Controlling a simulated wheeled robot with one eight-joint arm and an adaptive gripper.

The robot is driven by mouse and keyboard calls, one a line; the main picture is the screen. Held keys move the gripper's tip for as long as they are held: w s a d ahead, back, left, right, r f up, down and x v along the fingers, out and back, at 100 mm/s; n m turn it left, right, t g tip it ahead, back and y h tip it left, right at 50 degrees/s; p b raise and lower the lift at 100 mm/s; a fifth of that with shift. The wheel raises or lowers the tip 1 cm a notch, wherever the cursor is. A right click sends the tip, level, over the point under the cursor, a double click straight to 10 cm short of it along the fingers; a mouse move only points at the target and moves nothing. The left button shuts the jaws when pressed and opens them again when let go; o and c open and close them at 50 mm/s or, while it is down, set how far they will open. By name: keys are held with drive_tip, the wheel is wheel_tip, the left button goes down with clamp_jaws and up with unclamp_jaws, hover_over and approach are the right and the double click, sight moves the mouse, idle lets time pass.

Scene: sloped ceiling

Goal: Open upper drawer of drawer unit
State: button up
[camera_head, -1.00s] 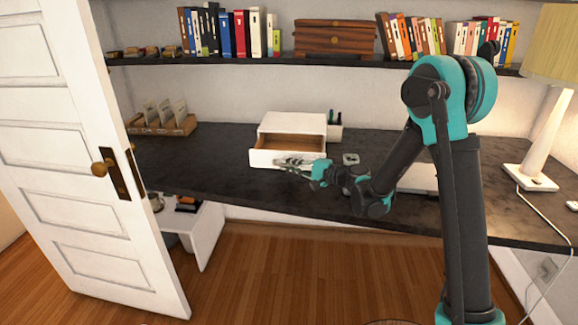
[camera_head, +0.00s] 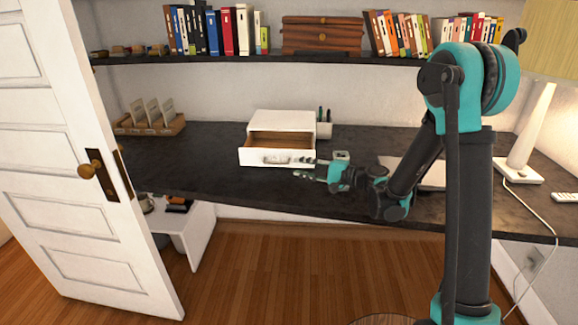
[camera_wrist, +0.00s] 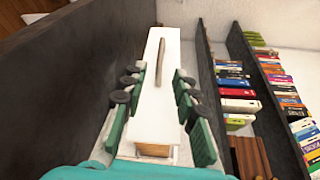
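The white drawer unit (camera_head: 284,120) stands on the dark desk. Its drawer (camera_head: 277,157) is pulled out, and its brown inside shows from above. The bar handle (camera_head: 278,161) on the drawer front is uncovered. No lower drawer can be made out. My gripper (camera_head: 303,168) is just right of the handle, near the right end of the drawer front, with its fingers apart. In the wrist view, my open gripper (camera_wrist: 158,84) shows nothing held between its fingers. The white drawer front (camera_wrist: 158,108) and its handle (camera_wrist: 161,58) lie ahead, apart from the fingers.
The dark desk (camera_head: 200,165) has bare room left of the unit. A wooden card holder (camera_head: 150,126) stands there, and a pen holder (camera_head: 324,128) stands behind the unit's right side. A white door (camera_head: 85,230) stands at left. A shelf (camera_head: 200,60) with books runs above.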

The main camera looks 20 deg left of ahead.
drive_tip(key=shift+s+d+r, duration=0.1)
drive_tip(key=shift+s+d, duration=0.05)
drive_tip(key=shift+d, duration=0.6)
drive_tip(key=shift+s+d+r, duration=0.1)
drive_tip(key=shift+d, duration=0.65)
drive_tip(key=shift+f, duration=0.1)
drive_tip(key=s+d+f+n+h, duration=0.1)
drive_tip(key=s+d+f+h, duration=0.2)
drive_tip(key=d, duration=0.9)
drive_tip(key=s+d+f+n+t+h, duration=0.1)
drive_tip(key=s+d+f+h, duration=0.3)
drive_tip(key=s+d+h, duration=0.4)
drive_tip(key=s+d+f+n+h, duration=0.2)
drive_tip(key=s+d+f+h, duration=0.2)
drive_tip(key=s+d, duration=0.5)
drive_tip(key=d+h, duration=0.1)
drive_tip(key=d, duration=0.7)
drive_tip(key=shift+s+t+h, duration=0.2)
drive_tip(key=shift+t+h, duration=0.1)
drive_tip(key=shift+h, duration=0.1)
